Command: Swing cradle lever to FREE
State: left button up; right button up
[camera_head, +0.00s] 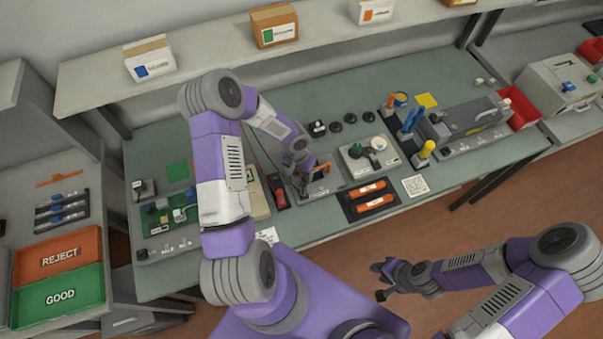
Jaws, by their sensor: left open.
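My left gripper (304,183) points down over a small grey fixture (325,187) near the middle of the bench, and its jaws are open. A small orange part (322,168) shows right beside the fingers; I cannot tell whether they touch it. The arm hides part of this fixture, and no FREE marking can be read. I cannot tell for certain which part is the cradle lever. My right gripper (379,282) is open and empty, out over the floor in front of the bench.
A dark tray with orange cylinders (370,188) lies right of the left gripper. REJECT (60,280) and GOOD (85,310) trays are far left.

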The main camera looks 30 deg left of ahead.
pick_arm(q)
grip_shut()
dwell(0.3)
jog(key=shift+w, duration=0.1)
jog(key=shift+d+b, duration=0.1)
jog(key=shift+b, duration=0.35)
jog(key=d+n+b, duration=0.1)
jog(key=b, duration=0.1)
jog(key=d+n+b, duration=0.1)
jog(key=b, duration=0.1)
jog(key=shift+s, duration=0.3)
jog(key=shift+d+r+n+b, duration=0.1)
jog(key=shift+d+n+b, duration=0.05)
jog(key=shift+n+b, duration=0.25)
jog(key=shift+s, duration=0.1)
jog(key=shift+r, duration=0.1)
